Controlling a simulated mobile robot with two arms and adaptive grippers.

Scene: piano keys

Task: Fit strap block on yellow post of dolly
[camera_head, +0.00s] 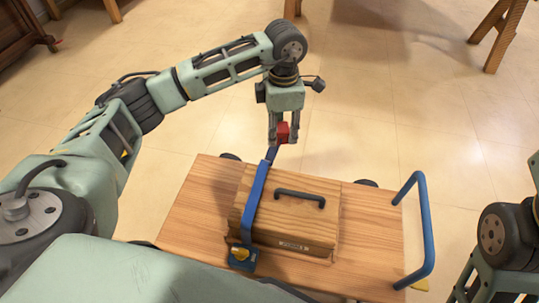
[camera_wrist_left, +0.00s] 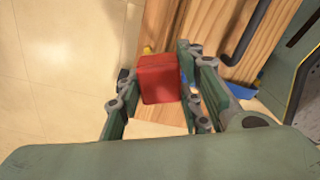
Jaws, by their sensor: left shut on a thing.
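My left gripper (camera_head: 279,140) is shut on a red strap block (camera_head: 283,132), above the far edge of the dolly (camera_head: 375,240). In the left wrist view the red block (camera_wrist_left: 160,80) sits between the fingers of the left gripper (camera_wrist_left: 160,92). A blue strap (camera_head: 257,195) runs from the block across a wooden box on the dolly to a blue fitting with a yellow part (camera_head: 240,254) at the near side. A small yellow tip (camera_wrist_left: 148,49), possibly the post, shows just beyond the block; its base is hidden. My right gripper is out of view.
The wooden box (camera_head: 310,218) with a dark handle stands on the dolly's flat top. A blue push handle (camera_head: 427,230) rises at the dolly's right end. My right arm is at the lower right. The tiled floor beyond the dolly is clear.

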